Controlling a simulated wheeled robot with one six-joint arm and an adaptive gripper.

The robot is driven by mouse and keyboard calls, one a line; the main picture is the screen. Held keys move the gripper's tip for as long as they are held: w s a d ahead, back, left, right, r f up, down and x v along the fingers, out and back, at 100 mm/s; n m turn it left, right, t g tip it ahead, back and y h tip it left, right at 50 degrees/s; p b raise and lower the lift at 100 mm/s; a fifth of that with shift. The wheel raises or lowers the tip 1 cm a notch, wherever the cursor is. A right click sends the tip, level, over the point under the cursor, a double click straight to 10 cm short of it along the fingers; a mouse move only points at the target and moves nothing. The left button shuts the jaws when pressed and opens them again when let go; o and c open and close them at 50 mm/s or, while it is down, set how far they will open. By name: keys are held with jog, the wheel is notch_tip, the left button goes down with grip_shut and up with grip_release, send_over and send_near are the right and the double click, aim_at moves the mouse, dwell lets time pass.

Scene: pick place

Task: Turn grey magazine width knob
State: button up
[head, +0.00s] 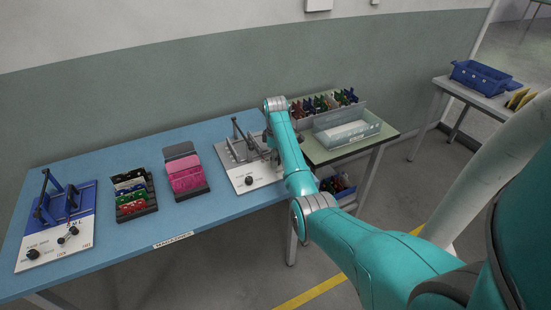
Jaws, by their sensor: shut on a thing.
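The grey magazine fixture (232,152) stands on a white base plate at the right end of the blue table, with an upright dark lever. A black knob (249,181) on the plate's front is in plain view, clear of my gripper. My gripper (272,152) points down over the right side of the fixture, mostly hidden behind my teal forearm. It is shut on the width knob, which the arm and gripper hide. The knob's angle cannot be seen.
A pink box (184,174), a rack of coloured parts (132,195) and a blue fixture (80,200) stand to the left on the blue table (110,260). A clear bin (347,136) and a parts tray (297,121) stand close on the right.

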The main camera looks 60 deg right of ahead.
jog(key=m, duration=0.4)
jog(key=shift+m, duration=0.4)
jog(key=m, duration=0.5)
jog(key=shift+d, duration=0.1)
jog(key=m, duration=0.5)
jog(key=shift+m, duration=0.4)
jog(key=m, duration=0.4)
jog(key=shift+m, duration=0.3)
jog(key=m, duration=0.4)
jog(key=shift+s+m, duration=0.1)
jog(key=shift+m, duration=0.2)
jog(key=m, duration=1)
jog(key=shift+m, duration=2.5)
